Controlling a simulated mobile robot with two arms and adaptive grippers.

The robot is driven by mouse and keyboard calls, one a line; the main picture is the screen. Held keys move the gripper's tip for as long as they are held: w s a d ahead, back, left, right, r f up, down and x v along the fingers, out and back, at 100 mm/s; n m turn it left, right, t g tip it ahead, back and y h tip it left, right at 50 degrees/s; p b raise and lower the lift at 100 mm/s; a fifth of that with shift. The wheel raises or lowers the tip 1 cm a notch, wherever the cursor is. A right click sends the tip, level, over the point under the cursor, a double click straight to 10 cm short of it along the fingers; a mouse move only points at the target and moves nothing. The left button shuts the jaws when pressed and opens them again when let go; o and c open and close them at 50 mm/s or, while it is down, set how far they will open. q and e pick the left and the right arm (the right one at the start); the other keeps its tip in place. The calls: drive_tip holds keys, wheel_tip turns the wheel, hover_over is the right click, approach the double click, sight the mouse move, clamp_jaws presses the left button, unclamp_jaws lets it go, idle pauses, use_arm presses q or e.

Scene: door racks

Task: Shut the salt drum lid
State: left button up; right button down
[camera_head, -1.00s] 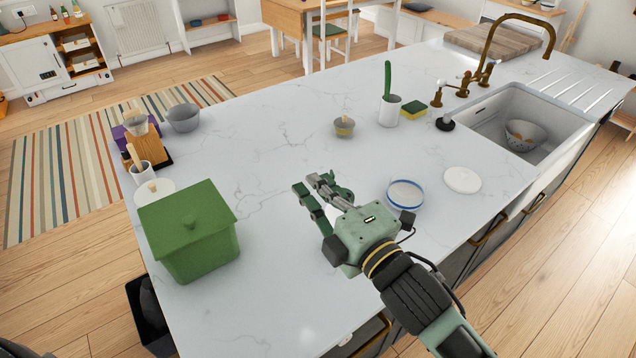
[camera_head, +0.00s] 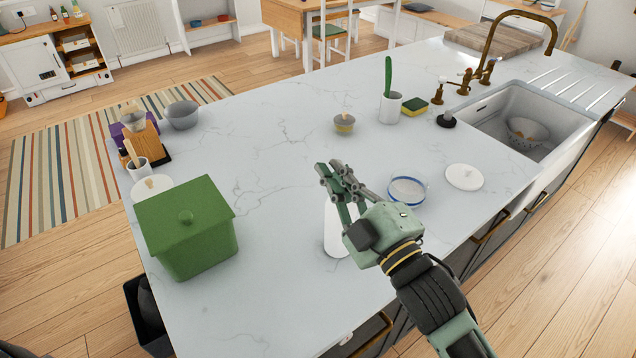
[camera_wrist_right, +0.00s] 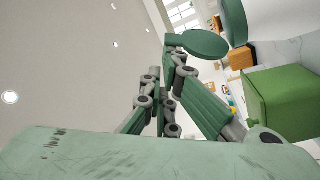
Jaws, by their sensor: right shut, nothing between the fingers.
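A white cylinder (camera_head: 336,232), which looks like the salt drum, stands upright on the pale worktop (camera_head: 270,185) in the head view. Its upper part is behind my right gripper, so I cannot tell how its lid stands. My right gripper (camera_head: 338,174) is shut and empty, with its fingers over the drum's top in the picture. I cannot tell whether they touch it. The wrist view shows the fingers (camera_wrist_right: 190,50) but no clear sight of the drum. My left gripper is not in view.
A green lidded box (camera_head: 190,232) stands to the left. A blue-rimmed round dish (camera_head: 407,190) and a white disc (camera_head: 464,177) lie to the right. A small bowl (camera_head: 344,125), a white pot (camera_head: 390,108) and the sink (camera_head: 500,110) are farther back. The worktop's middle is clear.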

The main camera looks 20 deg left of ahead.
drive_tip(key=w+d+f+m+t+h+b, duration=0.2)
drive_tip(key=w+d+f+m+t+h, duration=0.1)
drive_tip(key=m, duration=1.2)
drive_tip(key=shift+d+f+t+h, duration=0.55)
drive_tip(key=shift+d+t, duration=0.45)
drive_tip(key=shift+d, duration=0.15)
